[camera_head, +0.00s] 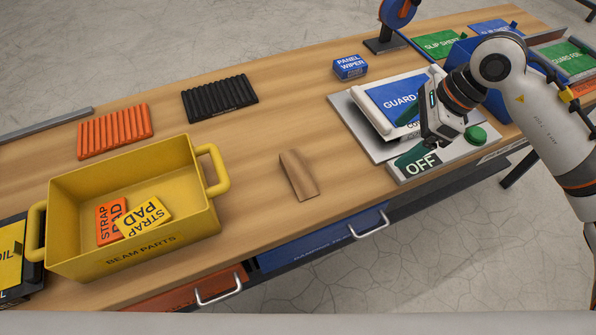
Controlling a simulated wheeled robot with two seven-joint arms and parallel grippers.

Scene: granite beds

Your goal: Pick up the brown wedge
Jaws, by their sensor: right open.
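The brown wedge (299,175) lies on the wooden bench top (260,130) near the middle, close to the front edge. It is a small tapered block with a color close to the wood. My right gripper (429,138) is to the right of the wedge, apart from it, over the grey panel with the blue guard film and the OFF box. It is open, and I see nothing held in it. My left gripper is not in view.
A yellow bin (60,215) with strap pads stands at the left. Orange (114,131) and black (220,98) ribbed pads lie behind. A blue panel wiper box (349,67) sits at the back. A green button (475,134) stands beside my gripper. Bench around the wedge is clear.

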